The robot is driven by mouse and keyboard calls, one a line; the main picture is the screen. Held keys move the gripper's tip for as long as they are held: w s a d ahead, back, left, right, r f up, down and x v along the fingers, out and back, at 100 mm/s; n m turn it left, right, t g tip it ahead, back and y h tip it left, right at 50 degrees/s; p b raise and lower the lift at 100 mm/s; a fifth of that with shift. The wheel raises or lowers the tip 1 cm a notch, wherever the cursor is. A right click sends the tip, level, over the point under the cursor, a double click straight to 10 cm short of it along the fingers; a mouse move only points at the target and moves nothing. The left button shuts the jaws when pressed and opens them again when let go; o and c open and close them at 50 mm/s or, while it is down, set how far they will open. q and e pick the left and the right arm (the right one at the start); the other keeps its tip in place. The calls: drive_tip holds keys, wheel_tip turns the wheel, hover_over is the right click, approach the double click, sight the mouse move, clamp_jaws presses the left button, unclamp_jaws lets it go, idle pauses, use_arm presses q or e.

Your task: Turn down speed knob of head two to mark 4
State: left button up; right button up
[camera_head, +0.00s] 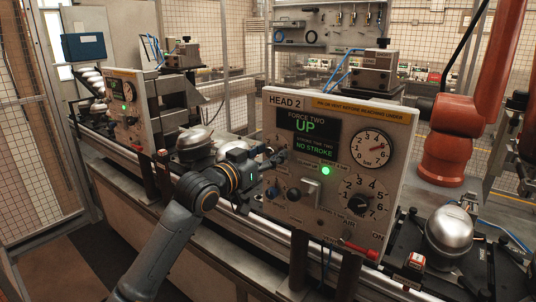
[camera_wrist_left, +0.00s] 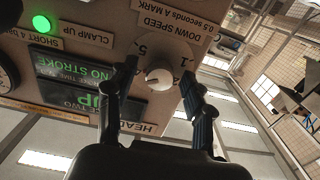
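The head two panel (camera_head: 335,165) stands upright in the middle of the head view, with a display (camera_head: 309,135) reading "UP" and "NO STROKE". My left gripper (camera_head: 272,163) is at the panel's left edge and covers the speed knob there. In the left wrist view, the panel appears upside down. My left gripper (camera_wrist_left: 159,68) is open, one finger on each side of the knob, with small gaps showing. The knob's pointer is too small to read surely. My right gripper is not in view.
A pressure gauge (camera_head: 371,148), a large numbered dial (camera_head: 363,200), a lit green lamp (camera_head: 326,170) and a red-handled lever (camera_head: 361,250) are on the same panel. Another head's panel (camera_head: 128,110) stands at left. A silver dome (camera_head: 449,231) is at right.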

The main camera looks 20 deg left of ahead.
use_arm(q)
drive_tip(key=shift+s, duration=0.1)
drive_tip(key=v, duration=1.2)
